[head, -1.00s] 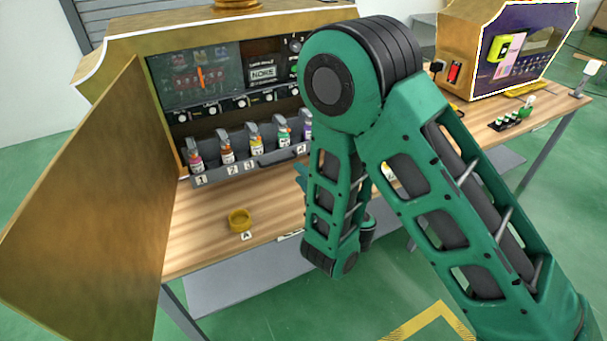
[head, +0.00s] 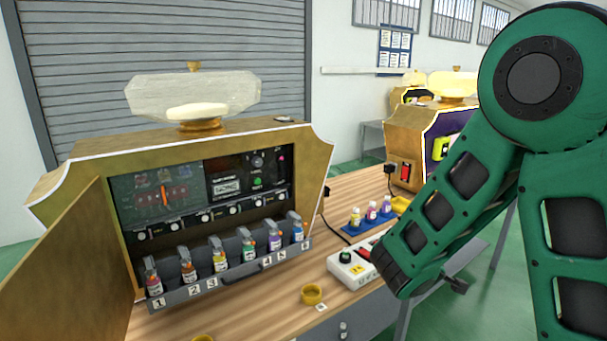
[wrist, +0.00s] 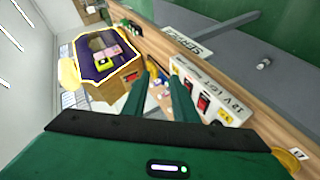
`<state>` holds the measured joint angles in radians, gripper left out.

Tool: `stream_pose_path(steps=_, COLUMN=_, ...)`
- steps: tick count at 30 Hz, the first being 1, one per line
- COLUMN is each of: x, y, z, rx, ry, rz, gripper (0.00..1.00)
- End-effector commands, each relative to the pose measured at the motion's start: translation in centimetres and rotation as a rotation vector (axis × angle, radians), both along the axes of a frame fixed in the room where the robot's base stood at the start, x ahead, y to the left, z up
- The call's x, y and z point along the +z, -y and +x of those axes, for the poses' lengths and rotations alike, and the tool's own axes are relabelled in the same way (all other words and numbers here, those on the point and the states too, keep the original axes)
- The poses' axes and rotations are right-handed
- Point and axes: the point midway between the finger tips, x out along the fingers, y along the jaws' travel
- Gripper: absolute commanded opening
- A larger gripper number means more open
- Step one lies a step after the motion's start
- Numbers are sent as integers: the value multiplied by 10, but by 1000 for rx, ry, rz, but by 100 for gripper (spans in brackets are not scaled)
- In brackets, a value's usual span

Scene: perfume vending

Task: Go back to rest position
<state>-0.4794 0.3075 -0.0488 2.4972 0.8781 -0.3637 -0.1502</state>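My green arm fills the right side of the head view. My gripper (wrist: 163,70) shows in the wrist view as two green fingers with a gap between them, open, with nothing held. In the head view its end is mostly hidden behind the arm link, near the table's right edge. The gold perfume machine (head: 85,168) stands to the left with its door (head: 65,270) open. Several small bottles stand in its numbered tray (head: 225,283). My gripper is apart from the machine, to its right.
A white switch box (head: 352,268) lies on the wooden table (head: 258,309) beside my arm. A blue tray (head: 353,229) of bottles stands behind it. A yellow ring (head: 312,295) sits near the front edge. A second, purple-fronted machine (wrist: 92,72) stands farther back.

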Motion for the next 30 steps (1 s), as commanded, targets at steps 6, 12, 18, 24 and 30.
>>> stream_pose_path(steps=6, x=5, y=99, z=-82, rx=-385, ry=-113, rz=252, gripper=26)
stream_pose_path(steps=12, x=5, y=136, z=-171, rx=-663, ry=-231, rz=497, gripper=26)
stream_pose_path(steps=18, x=13, y=134, z=-259, rx=-869, ry=-352, rz=741, gripper=26)
stream_pose_path(steps=24, x=28, y=109, z=-332, rx=-990, ry=-468, rz=939, gripper=26)
stream_pose_path(steps=30, x=38, y=91, z=-368, rx=-1032, ry=-538, rz=1030, gripper=26)
